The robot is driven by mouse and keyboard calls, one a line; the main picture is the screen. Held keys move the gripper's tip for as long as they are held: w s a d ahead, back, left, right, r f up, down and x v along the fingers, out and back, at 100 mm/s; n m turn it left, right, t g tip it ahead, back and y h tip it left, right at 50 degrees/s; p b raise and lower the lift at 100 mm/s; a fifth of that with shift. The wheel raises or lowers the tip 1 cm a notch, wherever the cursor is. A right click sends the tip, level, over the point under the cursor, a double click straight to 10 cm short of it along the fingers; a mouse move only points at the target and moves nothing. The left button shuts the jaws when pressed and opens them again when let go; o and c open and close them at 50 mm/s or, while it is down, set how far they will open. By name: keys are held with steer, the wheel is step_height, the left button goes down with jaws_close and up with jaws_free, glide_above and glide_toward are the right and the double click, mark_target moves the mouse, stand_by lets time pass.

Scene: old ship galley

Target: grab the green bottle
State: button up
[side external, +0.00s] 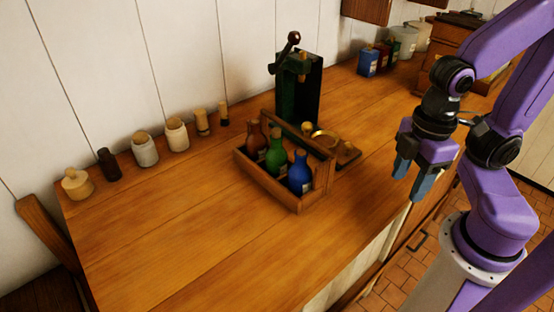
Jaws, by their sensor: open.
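A green bottle (275,158) with a cork stands upright in a wooden carrier (263,183) on the wooden counter. It is between a brown bottle (256,138) behind it and a blue bottle (299,176) in front of it. The carrier's side wall hides its lower part. My gripper (409,186) is at the right, near the counter's front edge, with its blue fingers pointing down. It is open and empty, well apart from the carrier and the green bottle.
The carrier has a raised wooden handle (300,137). A dark green device with a lever (298,88) stands behind it, and a small brass scale (322,137) beside it. Several jars (145,149) line the wall. The counter's left front (190,230) is clear.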

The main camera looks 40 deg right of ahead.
steer(key=w+a+n+t+h, duration=0.1)
steer(key=w+a+n+h, duration=0.25)
steer(key=w, duration=0.35)
steer(key=n+t+h, duration=0.7)
steer(key=n+t, duration=0.1)
steer(key=n, duration=0.3)
glide_toward(276, 131)
steer(key=x, duration=0.5)
steer(key=shift+w+f, duration=0.1)
steer(key=shift+f, duration=0.15)
steer(key=shift+y, duration=0.25)
steer(key=shift+r+x, duration=0.2)
steer(key=shift+x, duration=2.5)
steer(key=shift+d, duration=0.2)
jaws_close()
